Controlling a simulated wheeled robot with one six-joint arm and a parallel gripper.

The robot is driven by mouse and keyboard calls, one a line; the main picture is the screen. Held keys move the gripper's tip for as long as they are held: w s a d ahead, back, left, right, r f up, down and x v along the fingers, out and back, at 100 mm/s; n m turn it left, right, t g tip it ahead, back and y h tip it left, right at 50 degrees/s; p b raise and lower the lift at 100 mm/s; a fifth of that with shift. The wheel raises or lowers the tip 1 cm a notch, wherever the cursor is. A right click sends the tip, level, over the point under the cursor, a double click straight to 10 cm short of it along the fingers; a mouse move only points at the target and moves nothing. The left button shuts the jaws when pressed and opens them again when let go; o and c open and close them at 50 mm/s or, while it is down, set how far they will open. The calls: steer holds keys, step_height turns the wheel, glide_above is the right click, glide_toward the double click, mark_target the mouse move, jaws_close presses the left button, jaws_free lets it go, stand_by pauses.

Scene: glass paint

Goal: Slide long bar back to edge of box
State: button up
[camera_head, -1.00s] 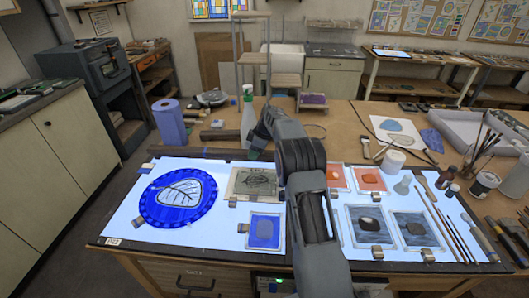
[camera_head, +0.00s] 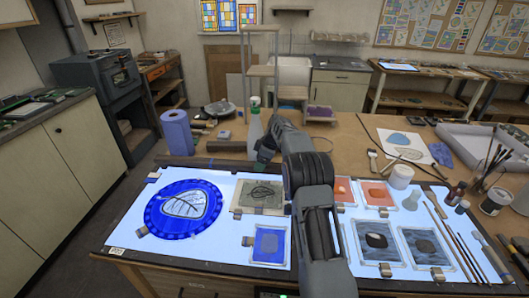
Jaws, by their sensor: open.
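The light box (camera_head: 330,262) is a glowing flat panel with a dark rim on the bench. A long dark bar (camera_head: 226,147) lies on the bench just behind the box's back edge, roughly parallel to it. Its right part runs toward my arm, and I cannot tell where it ends. My gripper (camera_head: 262,158) is open, pointing down near the back edge, close to the bar's visible right end. The fingers are small and dark, and I cannot tell whether they touch the bar.
A blue round leaf panel (camera_head: 184,210) and several small glass pieces lie on the box. A spray bottle (camera_head: 254,124) stands behind my gripper. A blue paper roll (camera_head: 177,132) stands to the left. Brushes and jars crowd the right side.

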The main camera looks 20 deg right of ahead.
steer(key=v, duration=1.3)
steer(key=shift+b, duration=0.4)
steer(key=shift+d, duration=0.1)
steer(key=f+m, duration=0.3)
steer(key=d+f+m, duration=0.1)
steer(key=m, duration=0.1)
steer(key=shift+s+f+h, duration=0.15)
steer(key=shift+f+h, duration=0.05)
steer(key=shift+h, duration=0.1)
steer(key=s+m, duration=0.1)
steer(key=f+m, duration=0.1)
steer(key=s+m, duration=0.1)
steer(key=shift+s+a+f+h, duration=0.25)
steer(key=shift+s+f+h, duration=0.05)
steer(key=shift+s+h, duration=0.1)
steer(key=s+a+r+m+t+h, duration=0.1)
steer(key=s+a, duration=0.2)
steer(key=s, duration=0.7)
steer(key=s+a+r+m+t, duration=0.1)
steer(key=s+a, duration=0.3)
steer(key=s, duration=0.7)
steer(key=s+a+r+m+h, duration=0.1)
steer(key=s+a+r+m, duration=0.1)
steer(key=s, duration=0.9)
steer(key=shift+a+m+t+h, duration=0.3)
steer(key=shift+a+m+t, duration=0.15)
steer(key=shift+a, duration=0.75)
